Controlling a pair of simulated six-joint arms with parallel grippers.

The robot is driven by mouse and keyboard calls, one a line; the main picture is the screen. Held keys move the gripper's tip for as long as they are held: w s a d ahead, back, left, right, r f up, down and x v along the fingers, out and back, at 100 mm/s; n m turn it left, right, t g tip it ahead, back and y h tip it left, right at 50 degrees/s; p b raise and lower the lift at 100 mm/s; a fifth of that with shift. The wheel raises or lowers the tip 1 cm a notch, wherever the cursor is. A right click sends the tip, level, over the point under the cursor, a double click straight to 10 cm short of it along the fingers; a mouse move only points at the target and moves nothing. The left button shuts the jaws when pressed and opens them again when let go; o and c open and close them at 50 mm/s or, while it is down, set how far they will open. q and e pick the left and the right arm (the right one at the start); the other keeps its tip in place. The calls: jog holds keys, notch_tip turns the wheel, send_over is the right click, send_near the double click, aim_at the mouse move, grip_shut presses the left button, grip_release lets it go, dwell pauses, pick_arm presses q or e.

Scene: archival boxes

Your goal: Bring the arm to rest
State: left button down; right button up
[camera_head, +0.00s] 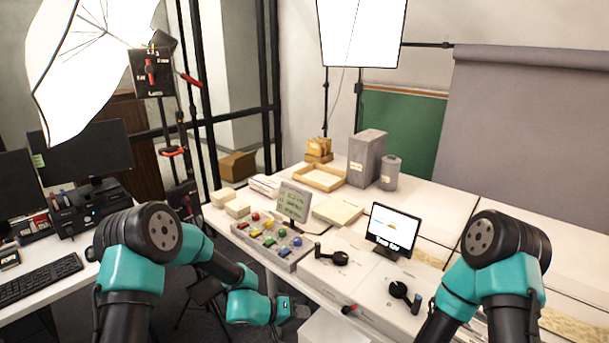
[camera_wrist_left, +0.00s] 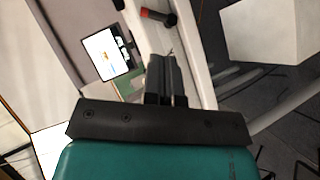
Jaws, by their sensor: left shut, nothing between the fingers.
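My left gripper (camera_head: 298,312) hangs low in front of the work table's front edge in the head view, below the white console. In the left wrist view its two dark fingers (camera_wrist_left: 166,72) are together with nothing between them. The fingers are apart from the console, which shows past them. My right arm shows only its black and teal upper links at the right of the head view; its gripper is out of the picture.
The white console (camera_head: 345,282) has dark levers and a red-ended knob (camera_head: 348,309). A small screen (camera_head: 394,228) stands behind it. A button panel (camera_head: 270,240) sits left of it. A keyboard (camera_head: 40,282) lies on the left desk. Dark floor lies between the tables.

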pick_arm(q)
jog(key=s+a+f+n+g+y, duration=0.1)
jog(key=s+a+f+y, duration=0.3)
jog(key=s+a+f, duration=0.3)
jog(key=s+a+f+n+g+y, duration=0.1)
jog(key=s+a+f+y, duration=0.4)
jog(key=s+a, duration=0.9)
notch_tip(320, 180, down, 3)
jog(key=shift+s+a+r+n+g, duration=0.15)
jog(key=shift+s+a+n+g, duration=0.25)
jog(key=shift+s, duration=0.45)
